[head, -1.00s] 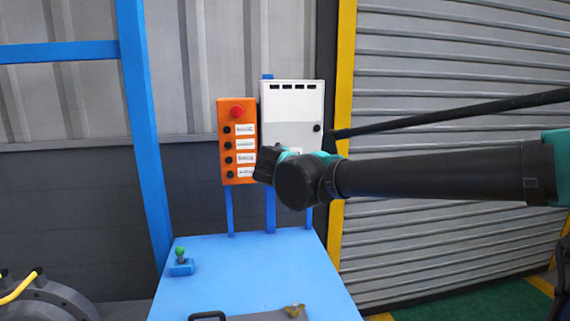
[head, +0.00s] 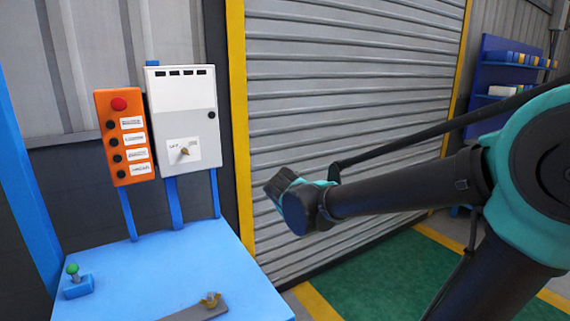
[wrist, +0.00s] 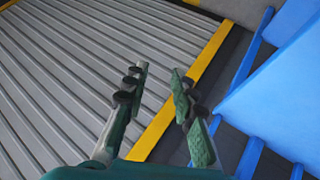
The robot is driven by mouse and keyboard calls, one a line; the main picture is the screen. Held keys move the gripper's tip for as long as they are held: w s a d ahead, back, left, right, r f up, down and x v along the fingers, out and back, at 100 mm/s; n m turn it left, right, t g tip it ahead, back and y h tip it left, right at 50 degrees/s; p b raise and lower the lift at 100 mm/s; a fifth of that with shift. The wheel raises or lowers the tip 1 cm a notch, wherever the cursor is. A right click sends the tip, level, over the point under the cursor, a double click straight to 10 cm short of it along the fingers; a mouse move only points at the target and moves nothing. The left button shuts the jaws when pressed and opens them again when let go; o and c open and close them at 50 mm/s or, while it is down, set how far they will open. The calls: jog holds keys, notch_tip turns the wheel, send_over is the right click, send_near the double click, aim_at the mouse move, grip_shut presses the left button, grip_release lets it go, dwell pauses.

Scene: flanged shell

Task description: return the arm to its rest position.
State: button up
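My arm (head: 400,188) reaches in from the right in the head view, with its dark and teal end in front of the grey shutter. My gripper shows in the wrist view (wrist: 159,76) with its two fingers apart and nothing between them. In the head view the end of the arm hides most of the gripper. The gripper appears clear of the blue table (head: 170,270) and of the control boxes.
An orange button box (head: 124,135) and a white cabinet (head: 183,115) with a knob (head: 183,152) stand behind the table. A roller shutter (head: 340,90) and green floor (head: 400,275) lie to the right.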

jog(key=s+d+f+m+g+y, duration=0.1)
jog(key=s+d+f+m+g, duration=0.4)
jog(key=s+d+f, duration=1.1)
jog(key=s+f, duration=0.1)
jog(key=s, duration=0.2)
jog(key=shift+f+m+y, duration=0.15)
jog(key=shift+m+y, duration=0.15)
jog(key=shift+y, duration=0.1)
jog(key=shift+s, duration=0.1)
